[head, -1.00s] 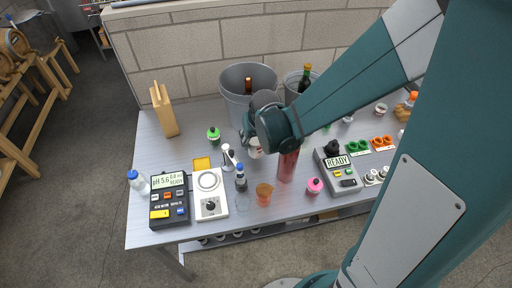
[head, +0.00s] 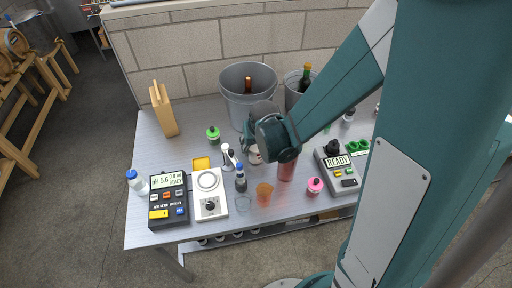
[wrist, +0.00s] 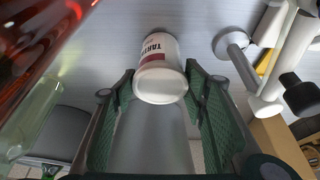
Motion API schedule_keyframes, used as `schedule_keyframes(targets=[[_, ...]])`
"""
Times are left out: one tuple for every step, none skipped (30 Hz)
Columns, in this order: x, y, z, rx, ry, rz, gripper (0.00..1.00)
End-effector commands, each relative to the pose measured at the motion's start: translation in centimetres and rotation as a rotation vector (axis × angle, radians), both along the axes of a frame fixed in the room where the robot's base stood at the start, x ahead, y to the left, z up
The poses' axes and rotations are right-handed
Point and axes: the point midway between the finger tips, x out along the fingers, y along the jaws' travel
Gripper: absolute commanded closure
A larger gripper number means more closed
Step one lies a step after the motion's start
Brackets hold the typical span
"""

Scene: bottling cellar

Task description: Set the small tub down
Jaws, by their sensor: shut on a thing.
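The small tub (wrist: 160,72) is white with a dark red label band reading roughly "TART". In the wrist view it sits between the two green-padded fingers of my gripper (wrist: 160,95), which are shut on it. In the head view the tub (head: 255,155) shows partly below my gripper (head: 252,147), over the middle of the grey table (head: 160,215). My wrist hides the rest of it. I cannot tell whether its base touches the table.
A red bottle (head: 287,165) stands close to the right of the tub. A steel bucket (head: 235,100) is behind. Bare table lies left of the green-capped bottle (head: 213,136).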

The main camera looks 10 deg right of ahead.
Motion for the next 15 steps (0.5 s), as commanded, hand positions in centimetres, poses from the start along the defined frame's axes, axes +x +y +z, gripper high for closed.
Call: schedule_keyframes(targets=[[-0.01,0.0,-0.22,0.0,0.0,0.0,0.73],[-0.01,0.0,-0.29,0.0,0.0,0.0,0.73],[-0.01,0.0,-0.34,0.0,0.0,0.0,0.73],[-0.02,0.0,-0.35,0.0,0.0,0.0,0.73],[-0.02,0.0,-0.35,0.0,0.0,0.0,0.73],[-0.02,0.0,-0.34,0.0,0.0,0.0,0.73],[-0.02,0.0,-0.33,0.0,0.0,0.0,0.73],[-0.02,0.0,-0.33,0.0,0.0,0.0,0.73],[-0.03,0.0,-0.33,0.0,0.0,0.0,0.73],[-0.03,0.0,-0.33,0.0,0.0,0.0,0.73],[-0.03,0.0,-0.33,0.0,0.0,0.0,0.73],[-0.02,0.0,-0.37,0.0,0.0,0.0,0.73],[-0.02,0.0,-0.42,0.0,0.0,0.0,0.73],[-0.02,0.0,-0.5,0.0,0.0,0.0,0.73],[-0.02,0.0,-0.61,0.0,0.0,0.0,0.73]])
